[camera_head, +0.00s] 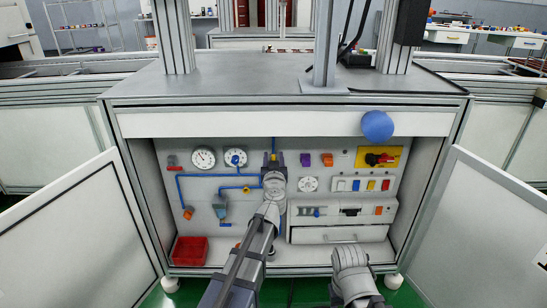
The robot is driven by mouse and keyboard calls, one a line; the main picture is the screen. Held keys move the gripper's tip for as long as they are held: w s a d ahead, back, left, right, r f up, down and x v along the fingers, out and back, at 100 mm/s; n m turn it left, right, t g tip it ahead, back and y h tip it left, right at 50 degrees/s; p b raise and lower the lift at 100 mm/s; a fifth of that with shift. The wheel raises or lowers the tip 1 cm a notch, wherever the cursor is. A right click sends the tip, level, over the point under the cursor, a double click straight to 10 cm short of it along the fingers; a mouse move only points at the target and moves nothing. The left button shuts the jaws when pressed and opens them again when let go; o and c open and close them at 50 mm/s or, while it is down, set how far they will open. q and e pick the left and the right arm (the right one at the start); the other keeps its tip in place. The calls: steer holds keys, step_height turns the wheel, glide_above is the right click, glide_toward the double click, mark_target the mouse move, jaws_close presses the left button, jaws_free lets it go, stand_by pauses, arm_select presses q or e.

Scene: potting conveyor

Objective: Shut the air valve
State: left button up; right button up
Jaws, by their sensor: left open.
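The open cabinet has a pale back panel (215,180) with blue air tubing, two round gauges and small fittings. A small red handle (172,161) sits at the panel's upper left, where the blue line begins; it looks like the air valve, but its exact setting is too small to tell. My left gripper (274,158) is open in front of the panel's middle, right of the gauges and well right of the red handle. It holds nothing that I can see. My left wrist hides the panel behind it. Only part of my right arm shows at the bottom; its gripper is not visible.
Two white doors (75,235) (475,230) stand open at either side. A red bin (190,250) sits at the lower left of the cabinet. A yellow plate with a red switch (379,158) is at the upper right. A blue ball (377,126) shows at the cabinet's top edge.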

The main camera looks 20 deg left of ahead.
arm_select(q)
steer(key=shift+w+a, duration=0.15)
steer(key=shift+w, duration=0.35)
jaws_close()
